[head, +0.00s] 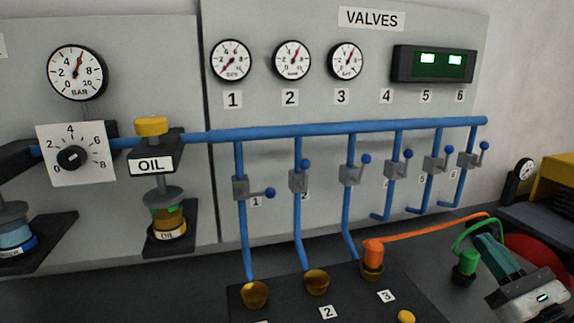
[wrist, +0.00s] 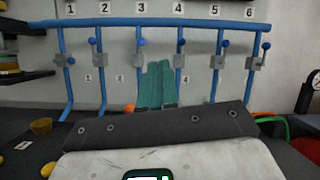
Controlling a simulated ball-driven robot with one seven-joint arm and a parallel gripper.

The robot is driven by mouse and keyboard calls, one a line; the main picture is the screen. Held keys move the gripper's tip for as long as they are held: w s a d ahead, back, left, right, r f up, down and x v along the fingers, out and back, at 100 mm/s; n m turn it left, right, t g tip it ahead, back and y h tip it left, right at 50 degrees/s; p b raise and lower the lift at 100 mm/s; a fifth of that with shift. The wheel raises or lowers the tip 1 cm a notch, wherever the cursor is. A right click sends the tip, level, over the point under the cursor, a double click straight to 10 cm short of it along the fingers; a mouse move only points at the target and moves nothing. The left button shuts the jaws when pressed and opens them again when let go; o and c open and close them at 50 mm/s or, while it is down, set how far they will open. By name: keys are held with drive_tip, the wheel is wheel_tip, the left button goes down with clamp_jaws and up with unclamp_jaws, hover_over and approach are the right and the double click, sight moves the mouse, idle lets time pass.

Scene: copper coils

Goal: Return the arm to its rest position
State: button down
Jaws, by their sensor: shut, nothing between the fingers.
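My gripper (head: 490,249) is at the lower right of the head view, with teal fingers and a pale wrist body. In the wrist view its two teal fingers (wrist: 155,84) lie side by side, pressed together with nothing between them. The fingers point toward the blue pipes and valves, and in the wrist view they cover part of the panel near valves 3 and 4. In the head view the gripper is beside a green plug (head: 466,266), in front of the green and orange hoses. I cannot tell whether it touches the green hose.
A valve panel (head: 300,200) with blue pipes and several lever valves stands behind. An orange connector (head: 373,253) sits on cup 3, with its hose running right. Brass cups (head: 255,294) stand on a dark block. A red round object (head: 530,252) is behind my gripper.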

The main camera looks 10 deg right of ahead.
drive_tip(key=s+d+f+m+g+h+p, duration=0.1)
drive_tip(key=s+d+m+g+h+p, duration=0.25)
drive_tip(key=m+h, duration=1.35)
drive_tip(key=s+f+m+g+y, duration=0.2)
drive_tip(key=f+m+g+y, duration=0.15)
drive_tip(key=f+m, duration=0.4)
drive_tip(key=s+f+m+g+y, duration=0.2)
drive_tip(key=f+m+g, duration=0.2)
drive_tip(key=f+m, duration=0.3)
drive_tip(key=s+a+f+m+g+y+p, duration=0.2)
drive_tip(key=s+a+f+m+g+y, duration=0.6)
drive_tip(key=s+a+f, duration=0.8)
drive_tip(key=s+a+g+y, duration=0.1)
drive_tip(key=a+g+y, duration=0.1)
drive_tip(key=shift+a+f+g, duration=0.15)
drive_tip(key=shift+a+g, duration=0.1)
drive_tip(key=shift+g, duration=0.15)
